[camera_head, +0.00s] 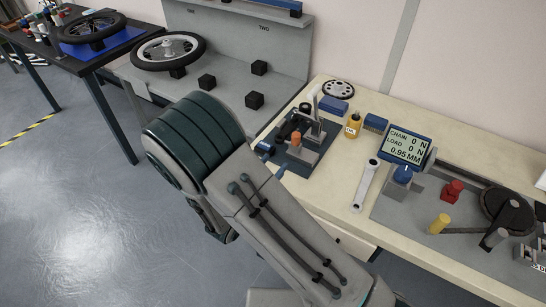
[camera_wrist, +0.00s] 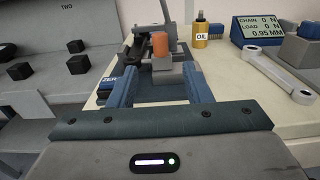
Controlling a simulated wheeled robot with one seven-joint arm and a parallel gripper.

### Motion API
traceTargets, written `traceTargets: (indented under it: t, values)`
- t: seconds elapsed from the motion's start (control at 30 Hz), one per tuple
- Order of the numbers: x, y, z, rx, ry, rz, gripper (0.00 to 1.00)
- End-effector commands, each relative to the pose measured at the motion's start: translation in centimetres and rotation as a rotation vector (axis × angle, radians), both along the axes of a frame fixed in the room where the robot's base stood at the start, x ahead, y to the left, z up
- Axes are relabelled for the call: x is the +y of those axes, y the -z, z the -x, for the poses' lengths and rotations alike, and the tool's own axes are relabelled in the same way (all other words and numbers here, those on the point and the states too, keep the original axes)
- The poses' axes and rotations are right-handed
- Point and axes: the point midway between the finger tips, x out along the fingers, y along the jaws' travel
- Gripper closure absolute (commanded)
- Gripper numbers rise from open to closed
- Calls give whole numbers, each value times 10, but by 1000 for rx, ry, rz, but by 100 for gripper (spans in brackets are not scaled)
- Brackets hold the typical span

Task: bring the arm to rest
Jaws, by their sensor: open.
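My arm reaches from the bottom of the head view up toward the workbench (camera_head: 345,175), its large dark green and grey link covering the middle of the picture. My gripper (camera_head: 271,160) is at the bench's left end, mostly hidden behind the arm. In the wrist view my gripper (camera_wrist: 159,78) shows two blue fingers spread apart, with nothing held between them. Beyond the fingers stands a fixture with an orange cylinder (camera_wrist: 160,44), which also shows in the head view (camera_head: 296,139). I cannot tell how far the fingertips are from it.
An oil bottle (camera_head: 353,125), a wrench (camera_head: 366,185) and a display (camera_head: 406,147) reading "CHAIN 0 N, LOAD 0 N, 0.95 MM" are on the bench. A chain rig (camera_head: 480,205) is at right. A grey stand (camera_head: 225,90) with black blocks is behind the arm. Open floor (camera_head: 70,210) lies left.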

Motion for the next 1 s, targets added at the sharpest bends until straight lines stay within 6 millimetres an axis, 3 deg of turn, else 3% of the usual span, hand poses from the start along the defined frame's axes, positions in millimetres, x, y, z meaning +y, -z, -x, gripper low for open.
traceTargets:
  t: [0.27, 0.37, 0.47, 0.7, 0.83, 1.0]
  values:
    - [-7, -3, -1, -1, 27, -16, 55]
    - [-29, -14, 0, -4, 118, -74, 55]
    - [-66, -30, 5, -9, 278, -184, 55]
    - [-153, -60, 45, -40, 723, -532, 55]
    - [-182, -70, 74, -75, 940, -740, 55]
    - [-203, -80, 111, -141, 1194, -1029, 55]
